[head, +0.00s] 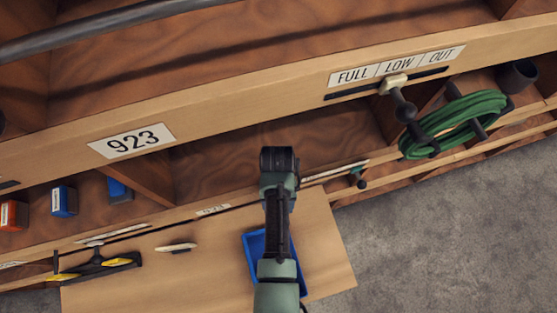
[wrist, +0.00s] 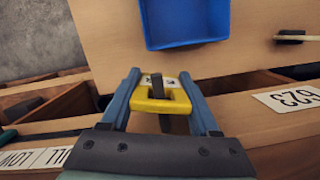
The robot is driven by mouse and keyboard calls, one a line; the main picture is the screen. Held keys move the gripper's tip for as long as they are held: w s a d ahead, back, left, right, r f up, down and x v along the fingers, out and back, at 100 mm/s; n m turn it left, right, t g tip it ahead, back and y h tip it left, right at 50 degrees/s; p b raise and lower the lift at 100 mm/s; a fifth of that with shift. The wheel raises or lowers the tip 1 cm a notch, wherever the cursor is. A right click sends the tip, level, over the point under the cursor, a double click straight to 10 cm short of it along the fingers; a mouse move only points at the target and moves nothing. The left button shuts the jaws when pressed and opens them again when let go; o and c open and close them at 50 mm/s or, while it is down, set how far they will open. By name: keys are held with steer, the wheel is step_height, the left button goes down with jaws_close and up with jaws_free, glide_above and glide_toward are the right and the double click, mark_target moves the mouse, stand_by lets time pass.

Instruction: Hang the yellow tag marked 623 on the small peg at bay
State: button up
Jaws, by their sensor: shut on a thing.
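In the wrist view my gripper (wrist: 160,78) is shut on a yellow tag (wrist: 148,103), with one blue-grey finger on each side of it. The tag has a white label along its far edge; its characters are too small to read. A dark stub shows at the tag's opening, but I cannot tell whether it passes through or only lies behind or in front. In the head view my arm hides the fingers and tag.
A blue tray (wrist: 185,42) lies on the wooden board (head: 325,250); its edge shows beside my arm (head: 252,250). A 923 plate (head: 132,141) is on the upper shelf edge. A green hose coil (head: 455,125) hangs at right. A black-and-yellow tool (head: 97,265) lies at left.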

steer(key=o, duration=1.5)
steer(key=shift+o, duration=0.2)
step_height(320, 180, up, 13)
steer(key=w+p, duration=0.1)
steer(key=w, duration=0.1)
steer(key=shift+w+p, duration=0.2)
steer(key=shift+p, duration=0.2)
steer(key=shift+a+f, duration=0.1)
steer(key=shift+f, duration=0.05)
